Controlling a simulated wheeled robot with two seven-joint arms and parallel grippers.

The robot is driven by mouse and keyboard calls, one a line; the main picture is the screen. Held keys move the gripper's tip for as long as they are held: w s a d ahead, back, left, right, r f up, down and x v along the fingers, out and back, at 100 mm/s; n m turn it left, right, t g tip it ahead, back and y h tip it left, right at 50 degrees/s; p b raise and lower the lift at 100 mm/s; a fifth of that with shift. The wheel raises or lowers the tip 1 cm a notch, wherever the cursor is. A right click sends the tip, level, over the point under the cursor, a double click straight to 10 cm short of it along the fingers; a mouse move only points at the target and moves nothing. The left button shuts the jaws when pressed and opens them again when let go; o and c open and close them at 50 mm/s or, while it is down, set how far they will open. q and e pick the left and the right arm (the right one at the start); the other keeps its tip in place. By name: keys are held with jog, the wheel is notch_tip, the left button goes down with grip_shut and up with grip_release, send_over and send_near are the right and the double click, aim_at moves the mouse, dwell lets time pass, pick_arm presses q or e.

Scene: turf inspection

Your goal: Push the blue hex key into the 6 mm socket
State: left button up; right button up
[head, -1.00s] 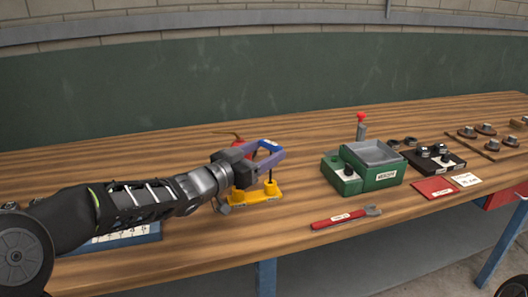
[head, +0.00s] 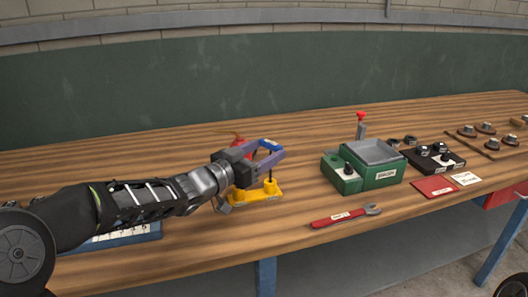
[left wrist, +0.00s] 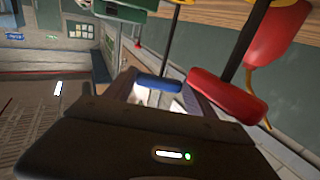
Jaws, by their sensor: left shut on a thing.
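The blue hex key (head: 271,145) has a blue handle and a dark shaft that points down towards a yellow stand (head: 243,195). My left gripper (head: 276,153) is shut on its handle above the stand. In the left wrist view the blue handle (left wrist: 158,82) lies between the fingers, and its shaft runs to a yellow part at the top edge. A red-handled key (left wrist: 228,95) is beside it, its shaft also running to a yellow part. No 6 mm mark is readable, and I cannot tell how deep the blue key's tip sits. My right gripper is not in view.
A red object (head: 239,142) is partly hidden behind my left gripper. A red wrench (head: 346,216) lies near the front edge. A green box with a tray (head: 381,177) stands to the right, with a black block (head: 434,160) beyond. The wood between stand and green box is clear.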

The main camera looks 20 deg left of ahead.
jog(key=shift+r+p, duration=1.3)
jog(key=shift+p, duration=0.05)
dwell(6.2)
